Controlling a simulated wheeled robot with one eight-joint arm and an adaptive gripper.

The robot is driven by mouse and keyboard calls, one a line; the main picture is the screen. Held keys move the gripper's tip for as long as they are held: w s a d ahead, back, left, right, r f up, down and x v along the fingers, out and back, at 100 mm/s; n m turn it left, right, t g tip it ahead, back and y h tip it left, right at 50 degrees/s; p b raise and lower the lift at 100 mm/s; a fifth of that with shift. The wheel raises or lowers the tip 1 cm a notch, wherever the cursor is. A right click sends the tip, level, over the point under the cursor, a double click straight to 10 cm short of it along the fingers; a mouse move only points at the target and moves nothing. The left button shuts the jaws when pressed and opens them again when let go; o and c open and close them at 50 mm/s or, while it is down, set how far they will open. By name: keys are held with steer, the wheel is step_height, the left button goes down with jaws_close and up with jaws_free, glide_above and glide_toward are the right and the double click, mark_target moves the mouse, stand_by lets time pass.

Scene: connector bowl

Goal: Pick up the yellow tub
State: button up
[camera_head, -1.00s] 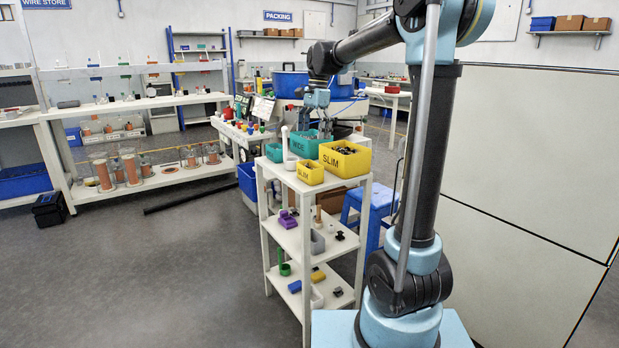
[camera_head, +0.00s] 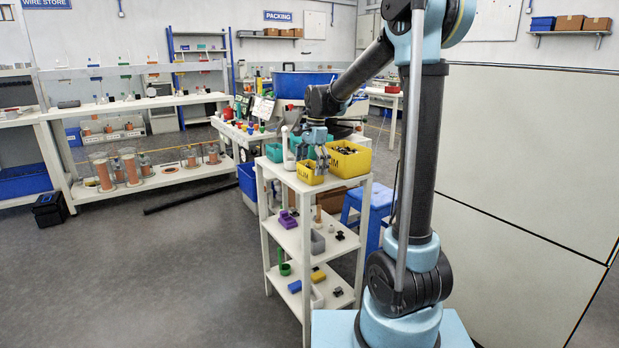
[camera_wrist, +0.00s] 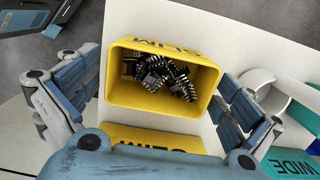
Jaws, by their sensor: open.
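Two yellow tubs marked SLIM stand on the top shelf of a white rack. The smaller tub (camera_head: 311,179) is at the front, and the larger tub (camera_head: 352,163) is behind it to the right. My gripper (camera_head: 312,164) is open and points down over the smaller tub. In the wrist view this tub (camera_wrist: 116,84) holds black connectors and sits between the two spread fingers (camera_wrist: 158,88), with one finger on each side. I cannot tell whether the fingers touch its walls. Another yellow SLIM surface (camera_wrist: 150,134) shows below it, partly hidden by my gripper.
A white cup-like holder (camera_wrist: 258,88) and a teal WIDE tub (camera_wrist: 290,164) stand close to the right finger in the wrist view. The white rack (camera_head: 277,245) has small parts on its lower shelves. A blue stool (camera_head: 373,205) stands behind. Floor at left is open.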

steer(key=shift+a+f, duration=0.1)
steer(key=shift+f, duration=0.75)
steer(key=c, duration=1)
step_height(320, 180, up, 10)
